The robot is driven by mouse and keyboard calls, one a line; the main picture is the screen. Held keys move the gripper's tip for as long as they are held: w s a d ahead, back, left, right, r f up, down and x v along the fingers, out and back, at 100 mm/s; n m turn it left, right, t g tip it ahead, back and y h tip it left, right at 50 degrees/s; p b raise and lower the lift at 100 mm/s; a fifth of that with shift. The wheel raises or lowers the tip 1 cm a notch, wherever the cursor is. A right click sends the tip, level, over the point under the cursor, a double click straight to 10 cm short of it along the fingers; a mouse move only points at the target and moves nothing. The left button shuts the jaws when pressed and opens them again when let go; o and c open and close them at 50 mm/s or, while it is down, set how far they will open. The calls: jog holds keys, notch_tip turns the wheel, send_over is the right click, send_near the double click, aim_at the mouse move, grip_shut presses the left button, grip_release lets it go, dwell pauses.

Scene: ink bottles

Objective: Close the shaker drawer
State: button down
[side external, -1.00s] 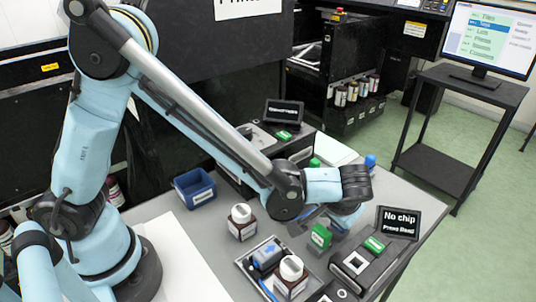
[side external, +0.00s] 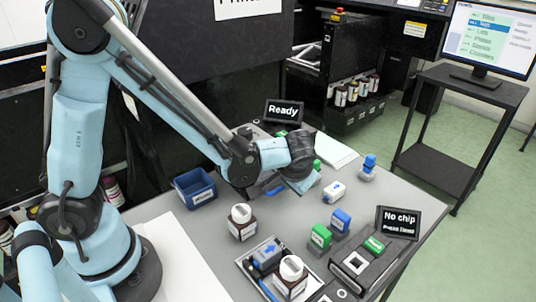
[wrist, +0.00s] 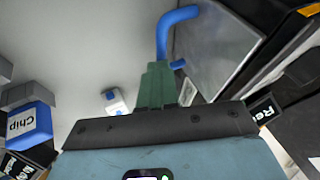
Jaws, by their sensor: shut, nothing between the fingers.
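The shaker is a black box whose display (side external: 284,111) reads "Ready". My wrist hides most of its front in the side view. In the wrist view, the blue drawer handle (wrist: 163,38) stands out beside the grey drawer front (wrist: 215,48). A bit of blue, seemingly the handle, shows under my wrist in the side view. My gripper (wrist: 158,72) is shut and empty, with its green fingers just below the handle in the wrist view. I cannot tell whether they touch it, nor whether the drawer has a gap.
A blue bin (side external: 195,188) stands left of the shaker. A white block (side external: 334,191), chip blocks (side external: 341,220) and the "No chip" reader (side external: 362,264) are to the right.

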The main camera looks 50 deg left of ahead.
jog(key=v, duration=1)
jog(key=s+a+r+m+t+h, duration=0.1)
jog(key=s+a+t+h, duration=0.2)
jog(key=s+a+h, duration=0.2)
jog(key=shift+s+a+r, duration=0.4)
jog(key=shift+s+a, duration=0.35)
jog(key=shift+a, duration=0.95)
